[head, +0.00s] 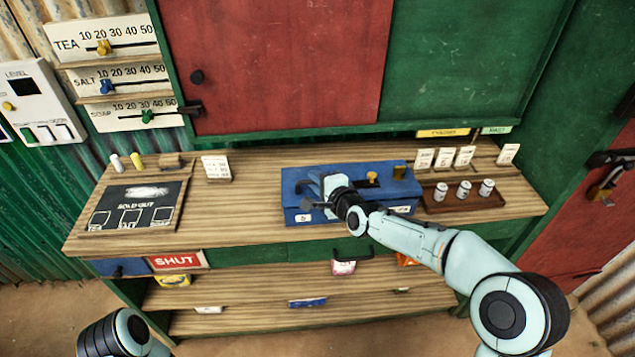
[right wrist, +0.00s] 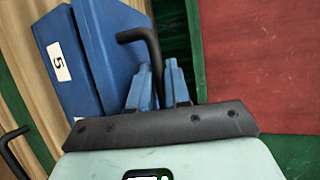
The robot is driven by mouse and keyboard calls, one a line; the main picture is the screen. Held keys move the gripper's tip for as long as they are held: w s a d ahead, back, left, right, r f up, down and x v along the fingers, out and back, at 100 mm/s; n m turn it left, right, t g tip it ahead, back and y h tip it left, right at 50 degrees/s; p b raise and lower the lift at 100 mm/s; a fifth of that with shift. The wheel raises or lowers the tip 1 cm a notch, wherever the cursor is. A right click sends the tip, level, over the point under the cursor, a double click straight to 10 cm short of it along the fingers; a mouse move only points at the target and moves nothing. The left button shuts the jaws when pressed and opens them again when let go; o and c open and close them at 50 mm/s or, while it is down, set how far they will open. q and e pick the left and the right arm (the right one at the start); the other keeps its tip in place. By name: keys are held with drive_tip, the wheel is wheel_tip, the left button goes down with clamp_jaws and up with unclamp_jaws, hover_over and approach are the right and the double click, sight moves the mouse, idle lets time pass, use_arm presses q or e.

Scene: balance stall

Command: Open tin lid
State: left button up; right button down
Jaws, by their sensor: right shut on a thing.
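The blue tin (head: 395,188) is a long box on the wooden counter, with white labels on its front. In the right wrist view the tin (right wrist: 58,38) shows a label reading 5. My right gripper (head: 326,188) reaches over the tin's left half. My left gripper is out of view.
A tray with several small white jars (head: 464,190) stands right of the tin, price cards (head: 445,157) behind it. The counter between board and tin is mostly clear. Shelves (head: 250,298) are below.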

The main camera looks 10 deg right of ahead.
drive_tip(key=shift+w+r, duration=0.3)
drive_tip(key=shift+r, duration=0.4)
drive_tip(key=shift+g, duration=0.6)
drive_tip(key=w+r+p, duration=0.1)
drive_tip(key=p, duration=0.1)
drive_tip(key=w+r+p, duration=0.1)
drive_tip(key=r+p, duration=0.1)
drive_tip(key=shift+w+r, duration=0.3)
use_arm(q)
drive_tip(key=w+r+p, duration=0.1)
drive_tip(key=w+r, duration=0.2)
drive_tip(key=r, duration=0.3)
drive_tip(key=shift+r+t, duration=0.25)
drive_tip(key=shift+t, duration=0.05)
use_arm(e)
drive_tip(key=shift+w+r, duration=0.1)
drive_tip(key=shift+w, duration=0.35)
